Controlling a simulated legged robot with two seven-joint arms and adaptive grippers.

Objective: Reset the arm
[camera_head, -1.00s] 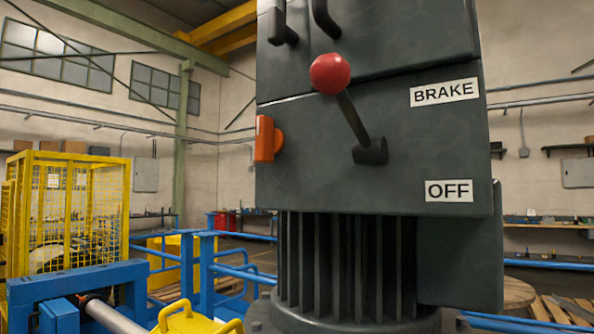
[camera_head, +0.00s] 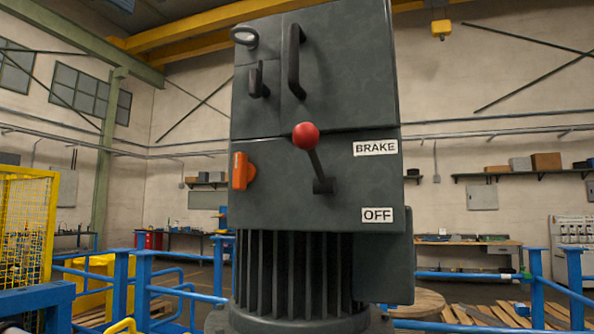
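A dark grey machine housing (camera_head: 280,190) stands upright in the middle of the head view, on a finned motor body (camera_head: 295,275). A lever with a red ball knob (camera_head: 306,136) sits on its front, tilted up and to the left from its pivot (camera_head: 323,186). A BRAKE label (camera_head: 375,147) is to the right of the knob, and an OFF label (camera_head: 377,214) is lower down. An orange switch (camera_head: 241,171) is on the left side of the front. Neither of my grippers is in view.
Blue railings (camera_head: 143,285) run around the machine. A yellow mesh cage (camera_head: 27,228) stands at the left. A wooden spool (camera_head: 420,303) and pallets (camera_head: 490,314) lie at the lower right. A workbench (camera_head: 465,241) stands by the back wall.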

